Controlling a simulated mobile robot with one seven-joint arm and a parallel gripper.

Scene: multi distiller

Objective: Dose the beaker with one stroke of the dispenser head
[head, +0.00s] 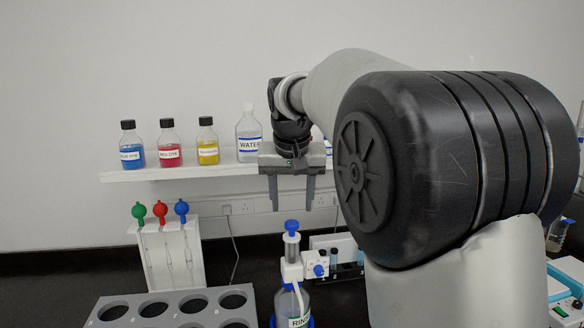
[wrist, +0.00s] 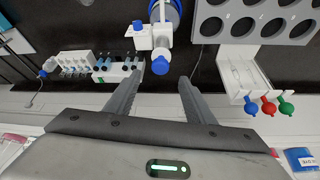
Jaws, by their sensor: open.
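The dispenser head (head: 291,251) is white with a blue knob (head: 291,226) on top. It sits on a bottle (head: 294,306) labelled with letters that read like "RINS", partly cut off by the lower frame edge. My gripper (head: 292,208) points down above the blue knob, its two fingers apart and empty. In the wrist view the blue knob (wrist: 161,65) shows just beyond and between the open fingertips (wrist: 160,85), not touched by them. I cannot make out a beaker in either view; the area under the dispenser's spout is largely hidden.
A grey rack with round holes (head: 112,310) stands at front left. Behind it a white stand (head: 172,255) holds pipettes with green, red and blue bulbs. A wall shelf (head: 185,172) carries dye bottles and a water bottle (head: 249,135). A small tube rack (head: 345,270) stands right of the dispenser.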

